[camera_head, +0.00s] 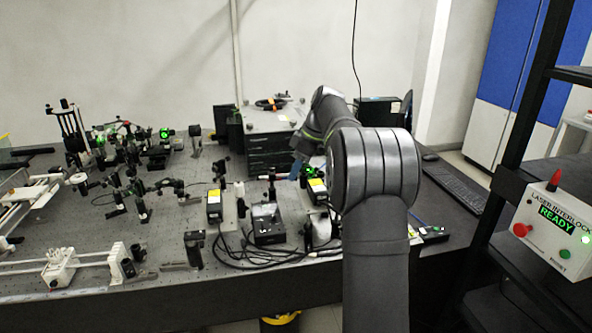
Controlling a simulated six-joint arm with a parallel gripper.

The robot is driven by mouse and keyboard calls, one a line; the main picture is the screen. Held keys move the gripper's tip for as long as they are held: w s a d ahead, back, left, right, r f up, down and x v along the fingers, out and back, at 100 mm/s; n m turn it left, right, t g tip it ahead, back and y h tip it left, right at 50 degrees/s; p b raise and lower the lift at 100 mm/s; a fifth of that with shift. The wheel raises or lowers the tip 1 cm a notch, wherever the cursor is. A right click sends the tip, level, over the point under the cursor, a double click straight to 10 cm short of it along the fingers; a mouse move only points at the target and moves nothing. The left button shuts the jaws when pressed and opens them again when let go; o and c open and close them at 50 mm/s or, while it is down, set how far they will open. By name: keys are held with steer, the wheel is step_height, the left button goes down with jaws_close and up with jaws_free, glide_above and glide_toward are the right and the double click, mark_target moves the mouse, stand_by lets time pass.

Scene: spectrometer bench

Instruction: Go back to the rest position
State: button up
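My arm rises from the bottom right of the picture, bends at a large grey joint and reaches over the right part of the optical bench (80,285). My gripper (297,168) seems to be at the far end, left of the large joint, where a small blue part shows. It is small, dark and partly covered by my arm, so its fingers and anything between them cannot be made out. It appears close to the yellow-labelled box (317,187) on the bench; whether they touch is not clear.
Several optical mounts crowd the bench's left and middle. A black box (268,223) with cables lies near the front edge. A drawer cabinet (268,150) stands behind. A keyboard (455,187) lies right. A laser interlock box (548,227) reading READY is on the right rack (515,180).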

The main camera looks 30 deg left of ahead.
mark_target(274, 214)
steer(key=x, duration=1.7)
steer(key=shift+a+f, duration=0.1)
steer(key=shift+f, duration=0.1)
steer(key=shift+r, duration=0.1)
steer(key=shift+f, duration=0.3)
steer(key=shift+s+r+m+t, duration=0.1)
steer(key=shift+r+m+t, duration=0.2)
steer(key=shift+m, duration=0.5)
steer(key=m+t, duration=0.2)
steer(key=m, duration=0.4)
steer(key=shift+s+f, duration=0.1)
steer(key=shift+s+m+t+h, duration=0.15)
steer(key=shift+m+t, duration=0.35)
steer(key=shift+m, duration=0.6)
steer(key=shift+w+m+t+h, duration=0.15)
steer(key=shift+m+t, duration=0.35)
steer(key=shift+m, duration=0.6)
steer(key=shift+s+a+m+t+h, duration=0.1)
steer(key=shift+m+t+h, duration=0.15)
steer(key=shift+m, duration=0.65)
steer(key=shift+s+m+t+h, duration=0.15)
steer(key=shift+m+h, duration=0.2)
steer(key=shift+m, duration=0.55)
steer(key=shift+w, duration=0.1)
